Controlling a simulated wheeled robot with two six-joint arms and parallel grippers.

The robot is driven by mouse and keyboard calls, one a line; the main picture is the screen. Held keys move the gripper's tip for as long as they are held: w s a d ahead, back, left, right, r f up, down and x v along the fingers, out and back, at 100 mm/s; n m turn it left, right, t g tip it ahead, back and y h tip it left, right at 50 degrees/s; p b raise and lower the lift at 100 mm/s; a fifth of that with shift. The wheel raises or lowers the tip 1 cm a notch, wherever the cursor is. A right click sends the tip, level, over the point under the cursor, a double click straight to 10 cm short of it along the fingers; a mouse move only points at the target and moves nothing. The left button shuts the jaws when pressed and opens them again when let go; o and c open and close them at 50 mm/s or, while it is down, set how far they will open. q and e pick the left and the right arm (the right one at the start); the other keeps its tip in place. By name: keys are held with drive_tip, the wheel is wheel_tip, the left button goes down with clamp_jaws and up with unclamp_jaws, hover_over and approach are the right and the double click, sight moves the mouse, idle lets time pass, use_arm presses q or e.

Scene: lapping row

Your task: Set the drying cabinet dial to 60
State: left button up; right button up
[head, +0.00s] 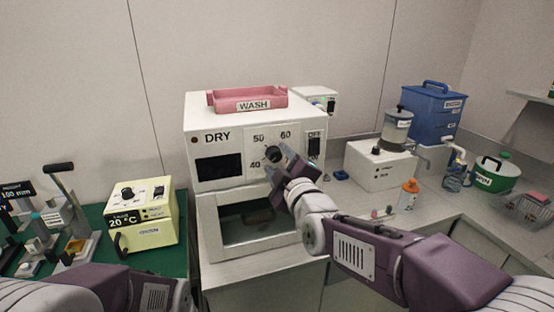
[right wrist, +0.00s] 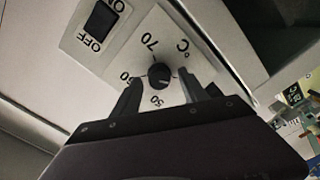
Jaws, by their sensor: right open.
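The drying cabinet (head: 200,145) is a white box marked DRY, with a dark display and a glass-fronted lower chamber. Its dial (head: 272,154) is a small black knob on a pale plate, with 40, 50 and 60 readable around it. My right gripper (head: 283,165) is at the dial, its jaws pointing at it. In the right wrist view the fingers (right wrist: 160,82) are open on either side of the dial (right wrist: 160,75); contact cannot be told. The pointer's setting is unclear. My left arm enters at lower left; its gripper is out of view.
A switch (head: 314,147) marked OFF sits right of the dial. A pink WASH tray (head: 247,104) lies on top of the cabinet. A yellow 20 °C box (head: 152,207) stands left, a white box (head: 380,168) and an orange-capped bottle (head: 408,196) right.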

drive_tip(key=shift+w+a, duration=0.2)
drive_tip(key=shift+w, duration=0.4)
clamp_jaws()
